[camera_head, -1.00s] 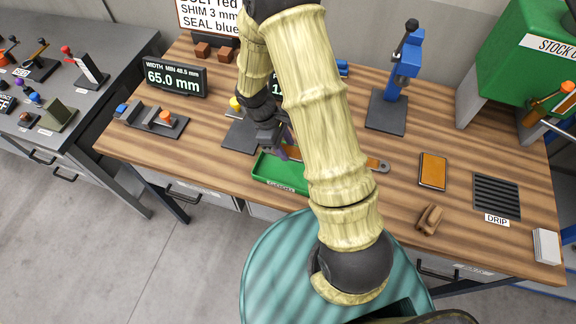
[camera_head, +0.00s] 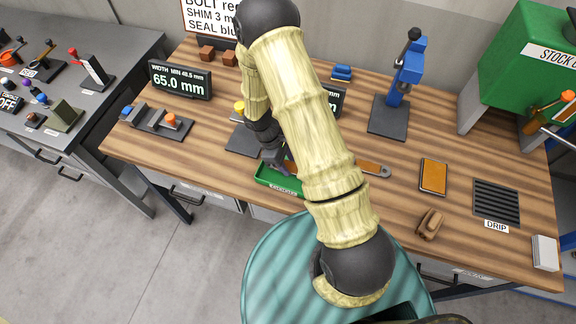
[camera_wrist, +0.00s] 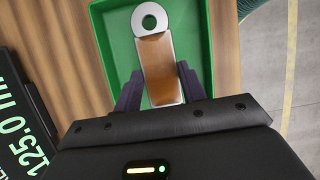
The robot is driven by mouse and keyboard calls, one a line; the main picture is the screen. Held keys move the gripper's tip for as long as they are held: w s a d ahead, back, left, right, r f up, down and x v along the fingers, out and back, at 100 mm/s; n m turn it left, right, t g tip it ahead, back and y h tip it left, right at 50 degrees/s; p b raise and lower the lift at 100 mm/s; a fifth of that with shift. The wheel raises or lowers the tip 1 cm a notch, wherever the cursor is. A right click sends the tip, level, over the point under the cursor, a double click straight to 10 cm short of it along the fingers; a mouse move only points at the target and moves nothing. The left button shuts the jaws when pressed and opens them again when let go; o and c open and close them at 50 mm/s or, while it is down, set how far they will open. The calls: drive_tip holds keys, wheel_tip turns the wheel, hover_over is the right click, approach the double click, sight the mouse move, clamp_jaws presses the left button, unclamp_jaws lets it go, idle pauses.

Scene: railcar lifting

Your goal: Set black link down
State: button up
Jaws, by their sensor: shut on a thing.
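My gripper (camera_wrist: 160,88) is shut on a link (camera_wrist: 158,62), with one dark finger on each side of its flat body. The link has a silver ring end with a hole and a shiny brown-orange body; no black shows on it. In the wrist view it lies within the outline of the green tray (camera_wrist: 112,48). I cannot tell whether it touches the tray floor. In the head view my gripper (camera_head: 279,162) is at the green tray (camera_head: 268,181), and my arm hides part of the tray.
An orange bar with a silver ring end (camera_head: 374,169) lies right of my arm. A 65.0 mm display (camera_head: 180,80), a blue press (camera_head: 405,75), an orange pad (camera_head: 433,177) and a drip grate (camera_head: 496,200) stand around.

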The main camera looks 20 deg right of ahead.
sight(288, 166)
drive_tip(key=shift+s+d+f+p, duration=0.1)
drive_tip(key=shift+f+p, duration=0.3)
drive_tip(key=shift+f, duration=1.1)
drive_tip(key=shift+f, duration=0.2)
drive_tip(key=o, duration=1.3)
drive_tip(key=shift+o, duration=0.2)
drive_tip(key=shift+r, duration=0.15)
drive_tip(key=b+v, duration=0.3)
drive_tip(key=v, duration=0.9)
drive_tip(key=shift+b, duration=0.35)
